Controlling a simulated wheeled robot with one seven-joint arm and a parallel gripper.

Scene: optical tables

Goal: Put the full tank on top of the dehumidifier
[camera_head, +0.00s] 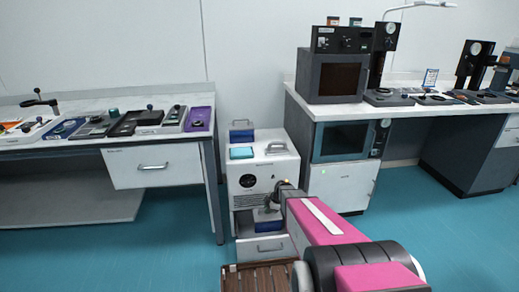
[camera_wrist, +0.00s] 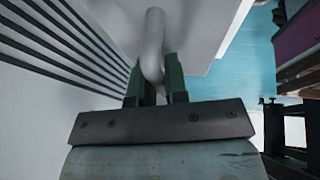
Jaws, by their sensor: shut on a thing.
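The dehumidifier (camera_head: 284,170) is a white box with a round dark dial and a front grille, standing between the two tables. A white drawer-like part (camera_head: 262,248) with a bar handle sticks out at its foot. A blue part (camera_head: 268,227) shows just above it, partly hidden by my arm; I cannot tell which of these is the full tank. My gripper (camera_head: 268,212) is low at the dehumidifier's front. In the wrist view its green fingers (camera_wrist: 158,88) are shut on a pale curved handle (camera_wrist: 153,45) by a white surface, next to the slatted grille (camera_wrist: 70,40).
A blue box (camera_head: 241,135), a teal pad (camera_head: 241,153) and a handle (camera_head: 277,147) are on the dehumidifier's top. A tool-covered table (camera_head: 160,155) stands left, an instrument bench (camera_head: 330,111) right. A slatted wooden platform (camera_head: 258,280) lies in front.

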